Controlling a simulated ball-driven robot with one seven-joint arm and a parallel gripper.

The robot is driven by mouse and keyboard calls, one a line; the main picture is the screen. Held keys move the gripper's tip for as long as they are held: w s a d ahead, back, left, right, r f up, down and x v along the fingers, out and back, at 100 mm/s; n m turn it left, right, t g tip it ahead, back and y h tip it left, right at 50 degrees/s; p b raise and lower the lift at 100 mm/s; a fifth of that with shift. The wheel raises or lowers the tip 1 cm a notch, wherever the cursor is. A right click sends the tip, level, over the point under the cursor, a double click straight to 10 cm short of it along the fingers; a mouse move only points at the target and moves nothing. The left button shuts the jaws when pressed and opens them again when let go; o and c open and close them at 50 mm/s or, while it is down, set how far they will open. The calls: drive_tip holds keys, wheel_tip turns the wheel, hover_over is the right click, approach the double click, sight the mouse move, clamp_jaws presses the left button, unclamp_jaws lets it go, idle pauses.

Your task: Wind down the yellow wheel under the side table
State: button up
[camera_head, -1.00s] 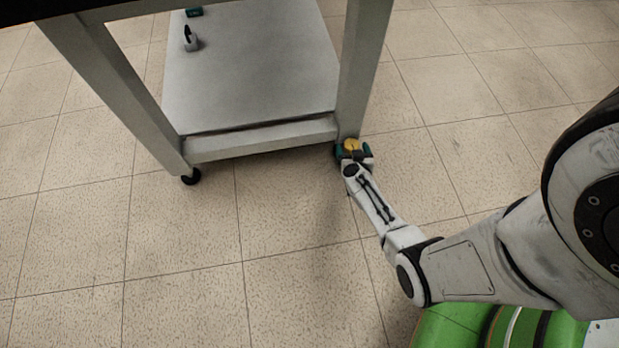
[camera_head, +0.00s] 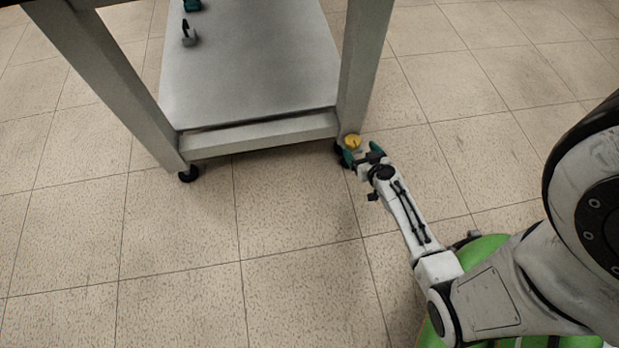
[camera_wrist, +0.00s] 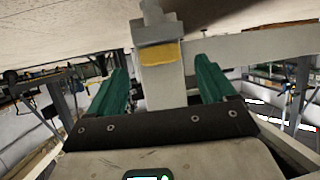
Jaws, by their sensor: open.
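The yellow wheel (camera_head: 352,141) sits low at the foot of the side table's (camera_head: 262,136) front right leg, just above the floor. In the wrist view the yellow wheel (camera_wrist: 160,54) shows as a yellow block on the leg, ahead of and between my fingers. My gripper (camera_head: 362,152) is at floor height, just in front and to the right of the wheel. Whether a finger touches the wheel cannot be told.
A black caster (camera_head: 188,173) stands under the table's front left leg. A small grey and black object (camera_head: 189,34) and a teal one (camera_head: 192,5) lie on the lower shelf (camera_head: 250,75). The tiled floor (camera_head: 200,250) in front of the table is clear.

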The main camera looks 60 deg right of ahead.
drive_tip(key=p+v, duration=0.1)
drive_tip(key=v, duration=0.6)
drive_tip(key=w+a+r+n+g+y+p, duration=0.1)
drive_tip(key=w+a+r+n+y+p, duration=0.2)
drive_tip(key=a+r, duration=0.4)
drive_tip(key=w+a+r+n+g+y+p, duration=0.1)
drive_tip(key=w+a+r+n+y+p, duration=0.3)
drive_tip(key=a, duration=0.8)
drive_tip(key=shift+w+r+n+g+y+p, duration=0.3)
drive_tip(key=shift+w+r+n+y, duration=0.5)
drive_tip(key=shift+w+r+y, duration=1.1)
drive_tip(key=shift+s+a+f+y, duration=0.1)
drive_tip(key=shift+s+f+y, duration=0.3)
drive_tip(key=shift+s, duration=0.15)
